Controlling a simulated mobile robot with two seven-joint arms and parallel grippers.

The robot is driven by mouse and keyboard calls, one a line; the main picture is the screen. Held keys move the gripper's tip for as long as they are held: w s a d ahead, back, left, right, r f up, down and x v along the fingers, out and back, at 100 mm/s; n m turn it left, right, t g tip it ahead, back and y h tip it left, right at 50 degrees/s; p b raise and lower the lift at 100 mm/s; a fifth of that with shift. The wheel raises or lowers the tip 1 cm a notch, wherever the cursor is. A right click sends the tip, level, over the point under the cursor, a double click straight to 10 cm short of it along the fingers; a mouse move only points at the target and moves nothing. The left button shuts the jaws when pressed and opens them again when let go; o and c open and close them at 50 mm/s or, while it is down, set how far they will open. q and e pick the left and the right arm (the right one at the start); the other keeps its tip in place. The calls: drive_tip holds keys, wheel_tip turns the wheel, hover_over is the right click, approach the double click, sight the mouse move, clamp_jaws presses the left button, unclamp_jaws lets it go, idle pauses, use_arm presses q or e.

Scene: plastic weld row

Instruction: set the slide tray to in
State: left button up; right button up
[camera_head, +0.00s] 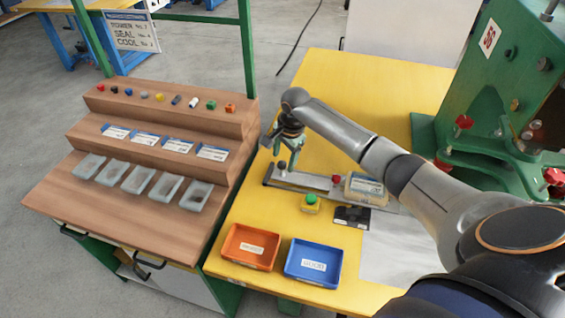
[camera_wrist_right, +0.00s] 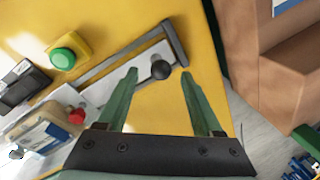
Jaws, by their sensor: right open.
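The slide tray (camera_head: 312,181) is a grey metal plate in a low dark-edged frame on the yellow table; it also shows in the right wrist view (camera_wrist_right: 98,93). A black round knob (camera_head: 282,166) stands at its left end and also shows in the right wrist view (camera_wrist_right: 161,70). My right gripper (camera_head: 282,156) is open, with its green fingers pointing down at the knob. In the right wrist view the knob appears between the fingertips (camera_wrist_right: 158,74), with no clear contact. My left gripper is not in view.
A beige labelled block (camera_head: 364,187) and a red knob (camera_head: 337,180) are at the tray's right part. A green button (camera_head: 310,203) on a yellow box is in front. Orange (camera_head: 233,262) and blue (camera_head: 291,274) bins stand nearer. A green machine (camera_head: 490,100) is at the right.

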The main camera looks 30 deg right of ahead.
drive_tip(key=shift+w+f, duration=0.15)
drive_tip(key=shift+f, duration=0.45)
drive_tip(key=shift+w+f, duration=0.15)
drive_tip(key=shift+f, duration=0.45)
clamp_jaws()
idle(0.6)
